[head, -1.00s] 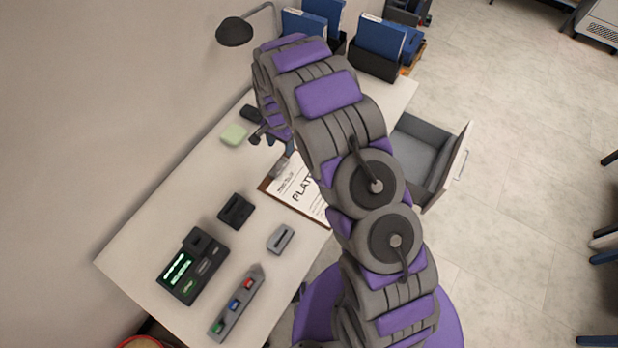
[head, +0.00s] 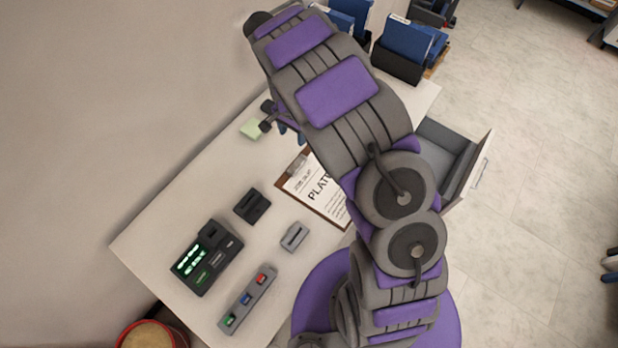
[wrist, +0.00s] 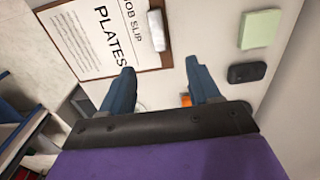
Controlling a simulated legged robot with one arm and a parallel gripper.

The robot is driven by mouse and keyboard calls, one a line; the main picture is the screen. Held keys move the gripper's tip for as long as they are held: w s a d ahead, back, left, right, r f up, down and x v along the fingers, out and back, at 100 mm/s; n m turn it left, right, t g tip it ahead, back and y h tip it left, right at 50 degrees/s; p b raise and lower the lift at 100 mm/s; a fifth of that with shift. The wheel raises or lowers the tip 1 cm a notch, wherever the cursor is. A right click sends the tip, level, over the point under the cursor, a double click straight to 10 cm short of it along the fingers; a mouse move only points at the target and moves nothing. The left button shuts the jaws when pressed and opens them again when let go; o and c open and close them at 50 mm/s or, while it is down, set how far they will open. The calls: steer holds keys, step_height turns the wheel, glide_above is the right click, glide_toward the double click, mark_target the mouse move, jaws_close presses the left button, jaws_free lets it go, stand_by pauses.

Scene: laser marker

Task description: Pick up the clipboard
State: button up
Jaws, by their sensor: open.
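The clipboard (head: 314,190) lies flat on the desk in the head view, a brown board with a white sheet reading "PLATES" and a grey clip at its upper left; my arm covers its right part. In the wrist view the clipboard (wrist: 118,40) is at the upper left, with its clip (wrist: 155,38) at its right edge. My gripper (wrist: 160,82) is open with nothing between its two blue fingers. Its left fingertip shows just below the clipboard's edge in that view. I cannot tell its height above the desk. In the head view my gripper (head: 276,122) is mostly hidden by my arm.
A green pad (wrist: 260,28) and a small black device (wrist: 247,72) lie beside the clipboard. A black box with a lit screen (head: 205,257), a strip with coloured buttons (head: 247,299) and small blocks are nearer. An open drawer (head: 446,160) juts out at right.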

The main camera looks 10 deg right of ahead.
steer(key=b, duration=0.2)
glide_above(297, 164)
steer(key=f, duration=1.2)
steer(key=shift+w+a, duration=0.1)
steer(key=shift+a, duration=0.1)
steer(key=shift+a+f, duration=0.2)
steer(key=shift+f, duration=0.2)
steer(key=f, duration=0.2)
steer(key=d+f, duration=0.1)
steer(key=f, duration=0.1)
steer(key=shift+f+b, duration=0.3)
steer(key=shift+b, duration=0.1)
steer(key=shift+a, duration=0.1)
steer(key=shift+a, duration=0.25)
steer(key=shift+c, duration=1.4)
steer(key=shift+d, duration=0.3)
steer(key=c, duration=0.6)
steer(key=shift+a, duration=0.1)
jaws_close()
